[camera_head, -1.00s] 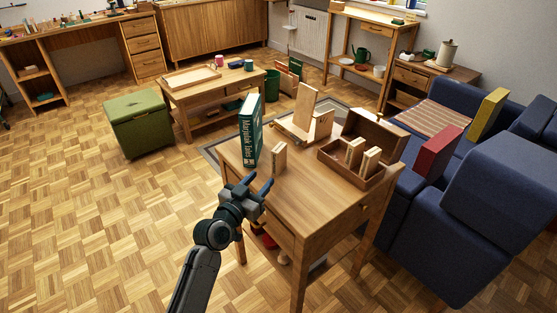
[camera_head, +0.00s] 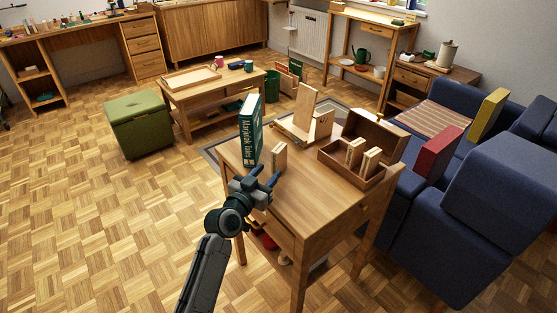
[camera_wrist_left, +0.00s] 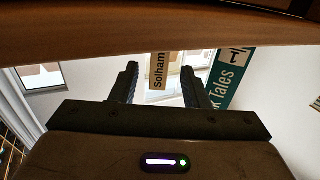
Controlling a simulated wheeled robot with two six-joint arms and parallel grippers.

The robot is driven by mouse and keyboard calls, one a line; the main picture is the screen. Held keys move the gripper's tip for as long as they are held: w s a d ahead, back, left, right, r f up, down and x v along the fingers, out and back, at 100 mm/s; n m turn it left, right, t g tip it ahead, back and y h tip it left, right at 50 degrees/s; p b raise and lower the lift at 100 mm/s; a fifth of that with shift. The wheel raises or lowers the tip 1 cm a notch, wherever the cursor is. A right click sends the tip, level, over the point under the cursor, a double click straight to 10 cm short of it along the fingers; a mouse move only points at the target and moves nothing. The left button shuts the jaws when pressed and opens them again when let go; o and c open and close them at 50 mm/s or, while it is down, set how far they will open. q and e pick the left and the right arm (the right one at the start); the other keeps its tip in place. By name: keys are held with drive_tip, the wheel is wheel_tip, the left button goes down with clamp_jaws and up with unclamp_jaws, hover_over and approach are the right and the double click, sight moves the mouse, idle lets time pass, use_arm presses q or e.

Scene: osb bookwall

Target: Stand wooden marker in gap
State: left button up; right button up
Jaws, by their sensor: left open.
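A small pale wooden marker (camera_head: 279,157) stands upright on the wooden side table (camera_head: 315,207), just right of an upright green book (camera_head: 250,132). In the left wrist view the marker (camera_wrist_left: 158,70) carries the word "Solham" and shows between the fingers, with the book (camera_wrist_left: 226,78) to its right. My left gripper (camera_head: 266,172) is open and empty, low in front of the marker near the table's left edge; I cannot tell if it touches. An open wooden box (camera_head: 343,172) on the table holds more upright wooden pieces (camera_head: 371,161). My right gripper is out of view.
A wooden stand with a tall upright back (camera_head: 304,108) sits at the table's far side. A blue sofa (camera_head: 440,215) with red and yellow cushions closes in on the right. The front of the tabletop is bare. Parquet floor (camera_head: 90,220) is open on the left.

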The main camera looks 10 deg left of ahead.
sight(275, 164)
use_arm(q)
drive_tip(key=shift+b+x, duration=0.95)
drive_tip(key=shift+x, duration=2)
drive_tip(key=shift+c, duration=0.4)
clamp_jaws()
drive_tip(key=shift+r, duration=0.1)
drive_tip(key=shift+s+r, duration=0.1)
drive_tip(key=shift+r, duration=0.05)
drive_tip(key=shift+p+v, duration=0.85)
drive_tip(key=shift+v, duration=3.35)
